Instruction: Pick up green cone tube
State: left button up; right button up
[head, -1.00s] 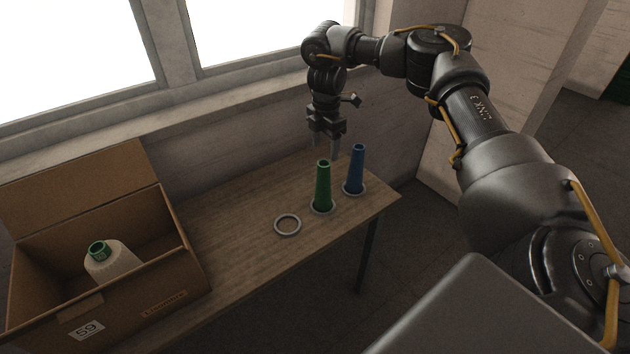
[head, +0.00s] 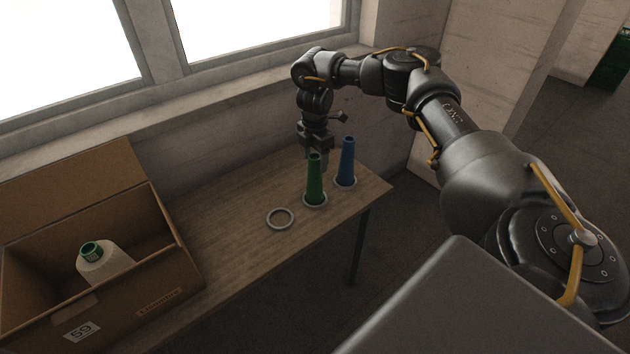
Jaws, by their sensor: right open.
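The green cone tube (head: 315,182) stands upright in a grey ring on the wooden table, near its right end. My right gripper (head: 317,156) points down just behind the top of the green tube. Its jaws are open, and the fingertips are partly hidden behind the tube. I cannot tell whether they touch it. My left gripper is not in view.
A blue cone tube (head: 347,162) stands upright in its own ring close to the right. An empty grey ring (head: 280,218) lies to the left. An open cardboard box (head: 160,275) holds a white yarn cone (head: 104,263). A window wall runs behind the table.

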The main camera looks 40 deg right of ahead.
aim_at(315, 180)
jog(key=shift+w+f, duration=0.15)
jog(key=shift+f, duration=1.35)
jog(key=shift+c, duration=0.4)
jog(key=c, duration=1.1)
